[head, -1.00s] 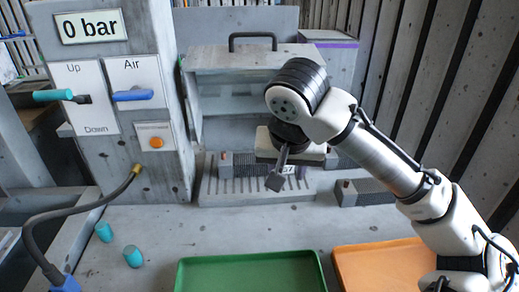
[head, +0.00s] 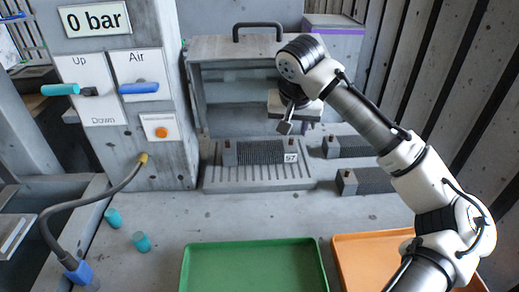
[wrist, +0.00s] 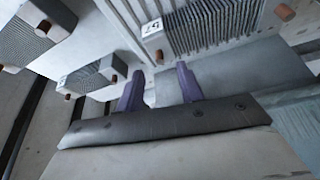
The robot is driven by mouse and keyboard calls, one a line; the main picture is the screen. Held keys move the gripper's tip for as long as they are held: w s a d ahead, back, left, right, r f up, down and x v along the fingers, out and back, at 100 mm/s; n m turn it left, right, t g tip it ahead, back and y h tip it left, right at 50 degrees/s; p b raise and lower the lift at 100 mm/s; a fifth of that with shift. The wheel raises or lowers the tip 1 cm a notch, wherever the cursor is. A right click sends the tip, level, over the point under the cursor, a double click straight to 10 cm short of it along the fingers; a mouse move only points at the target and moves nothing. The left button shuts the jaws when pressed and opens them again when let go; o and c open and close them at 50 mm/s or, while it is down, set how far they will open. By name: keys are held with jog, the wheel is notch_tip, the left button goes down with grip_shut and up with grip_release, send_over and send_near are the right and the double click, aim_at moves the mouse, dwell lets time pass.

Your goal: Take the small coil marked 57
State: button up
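The coil marked 57 (head: 262,152) is a dark ribbed block with a white 57 tag at its right end and a reddish-brown end peg. It sits on the slotted grey rack (head: 260,181) in front of the open housing. In the wrist view the coil (wrist: 215,25) is at the top, its tag seen upside down. My gripper (head: 286,127) is above and near the coil's right end, apart from it. In the wrist view its two purple fingers (wrist: 160,88) stand apart with nothing held between them.
Two more ribbed coils, one behind (head: 352,146) and one in front (head: 366,181), lie right of the rack. A green tray (head: 255,270) and an orange tray (head: 375,258) are at the front. The housing (head: 233,48) with a black handle stands behind. Two teal cylinders (head: 141,241) lie left.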

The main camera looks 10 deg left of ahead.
aim_at(291, 139)
jog(key=x, duration=0.4)
jog(key=shift+s+f, duration=0.1)
grip_shut()
dwell(1.3)
